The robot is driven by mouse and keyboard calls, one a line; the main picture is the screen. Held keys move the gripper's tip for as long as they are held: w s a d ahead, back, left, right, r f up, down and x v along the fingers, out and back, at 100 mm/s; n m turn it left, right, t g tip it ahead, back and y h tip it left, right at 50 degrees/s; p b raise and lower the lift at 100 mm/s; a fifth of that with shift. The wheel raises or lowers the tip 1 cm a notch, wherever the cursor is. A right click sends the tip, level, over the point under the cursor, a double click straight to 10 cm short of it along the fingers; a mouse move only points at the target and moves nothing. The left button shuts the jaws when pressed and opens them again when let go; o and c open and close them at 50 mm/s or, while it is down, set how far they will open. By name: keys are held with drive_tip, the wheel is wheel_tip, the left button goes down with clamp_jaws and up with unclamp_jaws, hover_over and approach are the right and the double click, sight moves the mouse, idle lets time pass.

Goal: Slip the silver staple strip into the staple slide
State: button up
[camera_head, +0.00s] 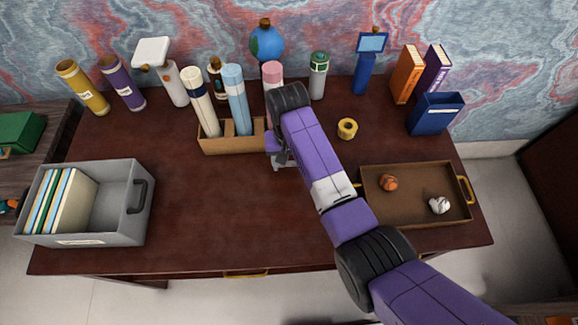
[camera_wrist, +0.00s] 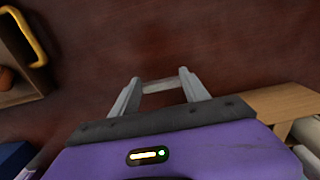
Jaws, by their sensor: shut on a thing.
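My gripper (camera_wrist: 158,80) points down at the dark desk, its two grey fingers well apart. A short pale silver bar, which looks like the staple strip (camera_wrist: 163,86), spans the gap between the fingertips. The gripper is shut on it, and it appears raised a little above the desk. In the head view my gripper (camera_head: 285,163) is near the middle of the desk, just in front of the brown box, partly hidden by my arm. I cannot make out the staple slide in either view; it may be hidden behind my arm or hand.
A brown box (camera_head: 232,146) with tall tubes stands behind my gripper. A yellow tape roll (camera_head: 347,128) and a brown tray (camera_head: 410,213) with two balls lie to the right. A grey bin (camera_head: 112,225) of folders is at left. The desk's left-centre (camera_head: 205,205) is clear.

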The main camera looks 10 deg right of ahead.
wheel_tip(320, 180, down, 2)
drive_tip(key=shift+f+b, duration=0.25)
drive_tip(key=shift+b, duration=0.35)
drive_tip(key=shift+r, duration=0.15)
drive_tip(key=o, duration=1.3)
